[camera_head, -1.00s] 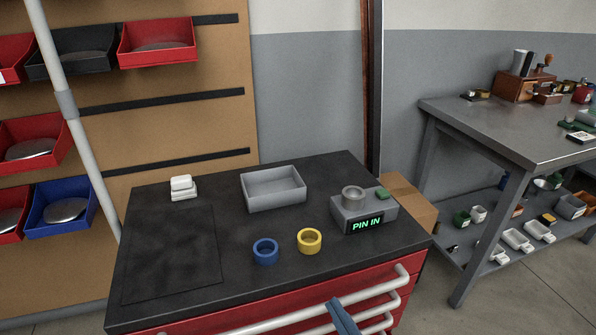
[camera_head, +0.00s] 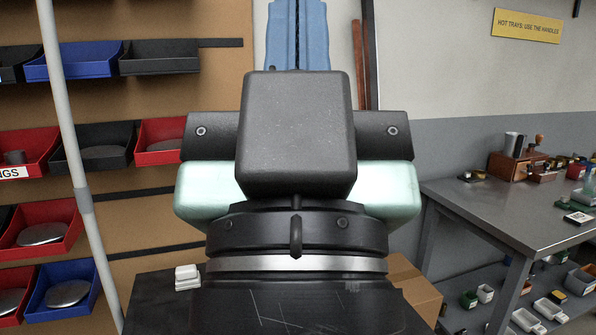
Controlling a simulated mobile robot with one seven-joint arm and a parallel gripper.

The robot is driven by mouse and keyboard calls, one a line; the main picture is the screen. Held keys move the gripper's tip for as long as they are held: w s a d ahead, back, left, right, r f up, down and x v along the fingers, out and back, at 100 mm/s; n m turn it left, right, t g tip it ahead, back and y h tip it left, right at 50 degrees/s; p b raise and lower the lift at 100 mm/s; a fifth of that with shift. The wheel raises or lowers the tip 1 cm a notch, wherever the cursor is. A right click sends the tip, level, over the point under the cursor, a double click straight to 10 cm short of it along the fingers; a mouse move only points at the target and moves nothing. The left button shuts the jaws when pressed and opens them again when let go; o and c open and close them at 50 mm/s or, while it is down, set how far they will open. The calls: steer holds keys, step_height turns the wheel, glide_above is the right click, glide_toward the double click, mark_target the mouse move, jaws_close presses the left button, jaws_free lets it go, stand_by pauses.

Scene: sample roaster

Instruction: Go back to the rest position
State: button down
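My gripper (camera_head: 297,32) stands large in the middle of the view, seen from behind, close to the camera. Its two blue fingers rise side by side at the top edge, together with only a thin seam between them. Nothing shows between them, though their tips are cut off by the frame. The dark housing and wrist below them hide most of the black bench top (camera_head: 155,300). The grey tray, the blue and yellow rings and the device with the PIN IN display are hidden behind my arm.
White stacked pieces (camera_head: 187,277) lie on the bench's visible left part. A pale pole (camera_head: 75,170) and a wall of red, blue and black bins stand at left. A grey metal table (camera_head: 500,205) with small items stands at right, and a cardboard box (camera_head: 412,285) beside the bench.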

step_height(320, 180, up, 19)
steer(key=p, duration=1.6)
steer(key=shift+f, duration=0.2)
steer(key=shift+w, duration=0.1)
